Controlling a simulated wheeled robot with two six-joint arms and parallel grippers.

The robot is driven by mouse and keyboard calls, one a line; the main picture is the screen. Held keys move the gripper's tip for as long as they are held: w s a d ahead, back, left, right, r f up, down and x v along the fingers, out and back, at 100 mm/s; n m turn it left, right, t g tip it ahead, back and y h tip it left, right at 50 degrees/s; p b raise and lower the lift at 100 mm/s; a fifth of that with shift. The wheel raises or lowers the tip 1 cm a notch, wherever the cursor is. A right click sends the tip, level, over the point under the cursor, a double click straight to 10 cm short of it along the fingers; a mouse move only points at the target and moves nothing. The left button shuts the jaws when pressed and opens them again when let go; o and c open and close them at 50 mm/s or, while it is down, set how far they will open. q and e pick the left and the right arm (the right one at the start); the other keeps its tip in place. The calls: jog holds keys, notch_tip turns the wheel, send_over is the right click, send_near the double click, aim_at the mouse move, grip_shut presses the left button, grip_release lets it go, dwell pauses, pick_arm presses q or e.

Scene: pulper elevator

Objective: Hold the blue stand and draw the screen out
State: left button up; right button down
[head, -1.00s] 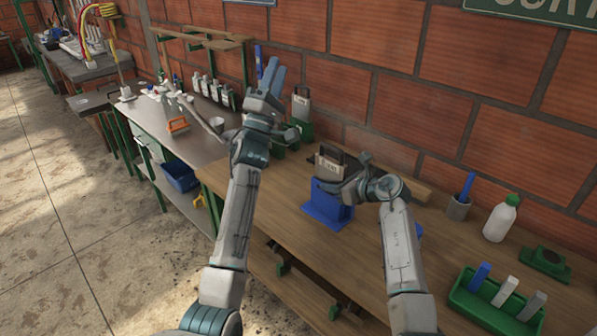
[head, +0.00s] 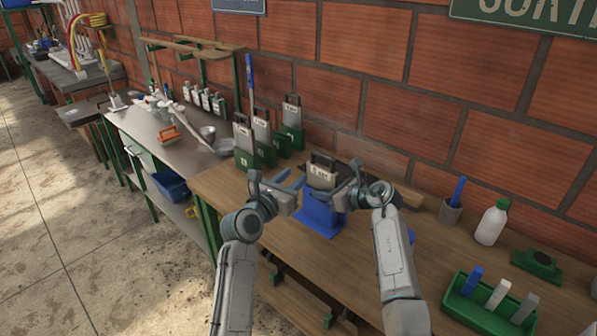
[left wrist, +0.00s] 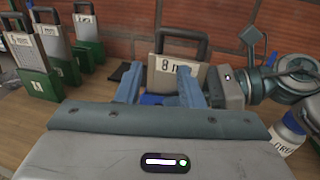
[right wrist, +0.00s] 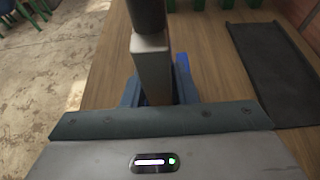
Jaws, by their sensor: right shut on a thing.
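The blue stand (head: 322,220) is upright on the wooden bench. The grey screen (head: 321,175), marked 8 mm, with a dark handle, is upright in it; it also shows in the left wrist view (left wrist: 181,78). In the right wrist view the screen (right wrist: 152,72) is edge-on between the fingers. My left gripper (head: 296,183) is open and empty, left of the screen, its fingers (left wrist: 160,88) pointing towards the screen.
Several similar screens in green stands (head: 262,140) are at the back left of the bench. A blue pen in a cup (head: 451,210), a white bottle (head: 491,223) and a green tray (head: 488,302) are on the right. The brick wall (head: 390,120) is close behind.

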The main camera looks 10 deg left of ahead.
aim_at(312, 159)
pick_arm(q)
jog(key=x, duration=1.1)
jog(key=shift+w+d, duration=0.15)
jog(key=shift+w, duration=0.1)
grip_shut()
dwell(0.4)
jog(key=shift+r, duration=0.1)
